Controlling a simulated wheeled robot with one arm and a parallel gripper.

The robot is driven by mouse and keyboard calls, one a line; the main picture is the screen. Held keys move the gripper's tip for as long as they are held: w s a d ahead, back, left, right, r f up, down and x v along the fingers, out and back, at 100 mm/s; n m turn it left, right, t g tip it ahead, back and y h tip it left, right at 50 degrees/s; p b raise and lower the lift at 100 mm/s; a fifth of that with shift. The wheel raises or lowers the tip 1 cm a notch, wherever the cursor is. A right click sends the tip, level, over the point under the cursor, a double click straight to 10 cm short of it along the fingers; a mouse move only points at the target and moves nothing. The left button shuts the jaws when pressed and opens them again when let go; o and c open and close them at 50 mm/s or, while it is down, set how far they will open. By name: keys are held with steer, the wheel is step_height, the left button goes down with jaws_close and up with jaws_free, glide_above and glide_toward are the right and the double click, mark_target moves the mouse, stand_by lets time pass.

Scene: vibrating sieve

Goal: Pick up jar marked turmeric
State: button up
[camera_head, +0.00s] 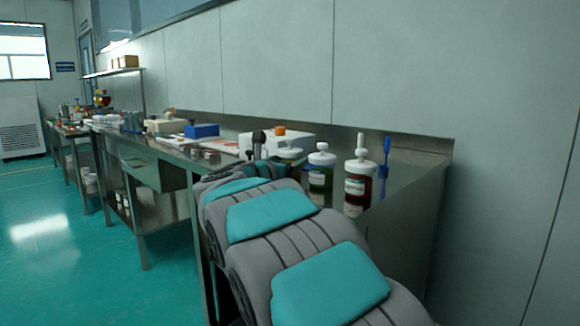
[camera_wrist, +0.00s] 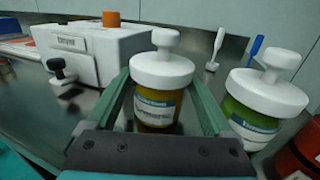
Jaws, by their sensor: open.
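A jar with a white knobbed lid and yellow-orange contents (camera_wrist: 153,108) stands upright on the steel bench in the wrist view. Its label is too small to read, so I cannot confirm that it says turmeric. My gripper (camera_wrist: 163,88) is open, with one green finger on each side of this jar. I cannot tell whether either finger touches it. In the head view only its white lid (camera_head: 290,153) shows clearly, behind my arm. A green jar (camera_wrist: 252,105) stands just right of the right finger.
A red jar (camera_head: 359,186) stands right of the green jar (camera_head: 320,178). A white machine with an orange knob (camera_wrist: 85,52) is at the left. A blue brush (camera_head: 385,160) stands near the back wall. The steel bench (camera_head: 415,185) has a raised back edge.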

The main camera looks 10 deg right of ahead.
steer(key=shift+p+x, duration=0.3)
steer(key=shift+x, duration=1.4)
steer(key=shift+c, duration=0.3)
steer(key=c, duration=1.3)
steer(key=shift+r, duration=0.1)
